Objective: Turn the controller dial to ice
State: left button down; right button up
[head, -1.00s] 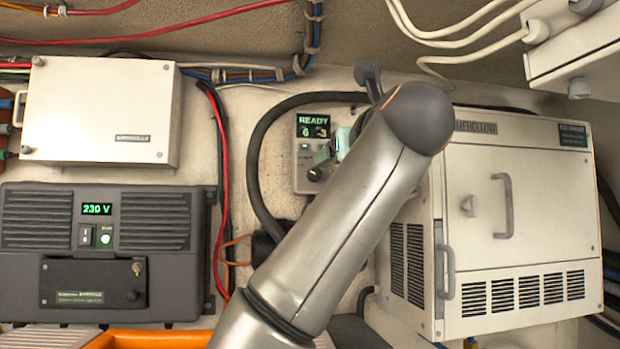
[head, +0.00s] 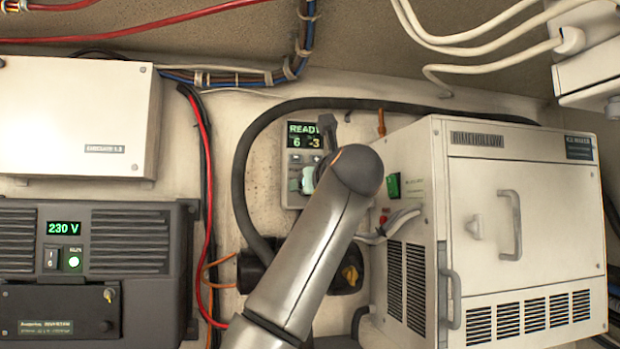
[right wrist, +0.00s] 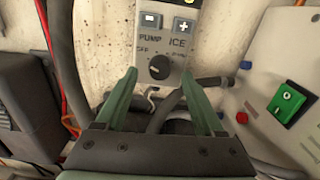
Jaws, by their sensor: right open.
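The grey controller (head: 297,160) on the back wall has a green-lit display reading READY, 6 and -3. Its black round dial (right wrist: 159,67) shows in the right wrist view, below minus and plus buttons, with labels PUMP, OFF and ICE around it; the setting is too small to tell. My right gripper (right wrist: 159,76) is open, with a green finger on either side of the dial in that view; contact cannot be told. In the head view, a green fingertip (head: 308,180) shows before the controller's lower part, and my arm hides its lower right. My left gripper is out of view.
A white ice maker (head: 480,230) stands right of the controller, with a green switch (right wrist: 286,104) and red button on its side. A black hose (head: 240,165) loops around the controller. A dark 230 V unit (head: 90,270) and a white box (head: 75,115) are at left.

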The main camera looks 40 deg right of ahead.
jog(key=shift+x, duration=1.1)
grip_shut()
